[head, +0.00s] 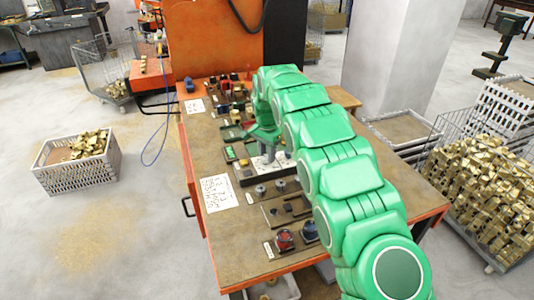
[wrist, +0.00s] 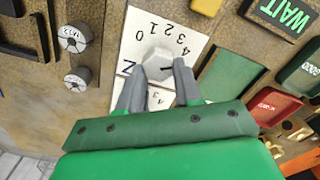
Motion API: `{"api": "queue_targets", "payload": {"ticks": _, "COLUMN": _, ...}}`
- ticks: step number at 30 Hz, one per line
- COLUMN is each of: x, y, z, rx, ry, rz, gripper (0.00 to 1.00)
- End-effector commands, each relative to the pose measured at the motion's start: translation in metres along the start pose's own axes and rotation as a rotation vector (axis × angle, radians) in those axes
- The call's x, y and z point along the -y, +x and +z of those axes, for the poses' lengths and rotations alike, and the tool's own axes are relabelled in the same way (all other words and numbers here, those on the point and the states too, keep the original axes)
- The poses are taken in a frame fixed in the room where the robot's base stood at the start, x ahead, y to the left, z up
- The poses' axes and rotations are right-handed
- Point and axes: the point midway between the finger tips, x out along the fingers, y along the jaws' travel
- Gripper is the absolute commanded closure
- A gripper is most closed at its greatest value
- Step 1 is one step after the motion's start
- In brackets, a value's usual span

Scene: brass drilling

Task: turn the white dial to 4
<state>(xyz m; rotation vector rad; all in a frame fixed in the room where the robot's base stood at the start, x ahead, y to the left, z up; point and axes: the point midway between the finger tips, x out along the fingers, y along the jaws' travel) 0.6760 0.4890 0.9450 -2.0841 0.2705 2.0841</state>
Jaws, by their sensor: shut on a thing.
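The white dial (wrist: 158,64) is a faceted pale knob on a white plate (wrist: 142,22) in the wrist view. Numbers 0, 1, 2, 3 and 4 run in an arc around its upper side, with 4 at its upper right. A short dark mark on the dial lies at its right side, close to the right finger; I cannot tell exactly which number it points to. My gripper (wrist: 158,80) is shut on the dial, one finger at each side. In the head view my gripper (head: 262,158) is down at the panel on the workbench, and the arm partly hides that area.
The workbench (head: 245,235) carries several other knobs, switches and labels. Two grey knobs (wrist: 75,38) (wrist: 77,79) lie to the left.

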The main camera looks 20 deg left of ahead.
Motion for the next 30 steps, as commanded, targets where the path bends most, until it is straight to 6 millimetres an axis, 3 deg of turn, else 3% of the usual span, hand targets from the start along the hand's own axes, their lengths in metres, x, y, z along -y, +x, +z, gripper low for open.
{"api": "queue_targets", "payload": {"ticks": 3, "x": 0.001, "y": -0.001, "z": 0.0, "rx": -0.001, "ry": 0.0, "rz": -0.002, "gripper": 0.96}}
{"api": "queue_targets", "payload": {"ticks": 4, "x": 0.001, "y": -0.001, "z": 0.0, "rx": -0.001, "ry": -0.001, "rz": -0.002, "gripper": 0.65}}
{"api": "queue_targets", "payload": {"ticks": 9, "x": 0.0, "y": -0.001, "z": 0.0, "rx": -0.001, "ry": -0.001, "rz": -0.001, "gripper": 0.4}}
{"api": "queue_targets", "payload": {"ticks": 20, "x": 0.0, "y": -0.003, "z": 0.0, "rx": 0.0, "ry": -0.001, "rz": -0.001, "gripper": 0.4}}
{"api": "queue_targets", "payload": {"ticks": 30, "x": 0.001, "y": -0.038, "z": -0.001, "rx": -0.001, "ry": -0.001, "rz": -0.003, "gripper": 0.4}}
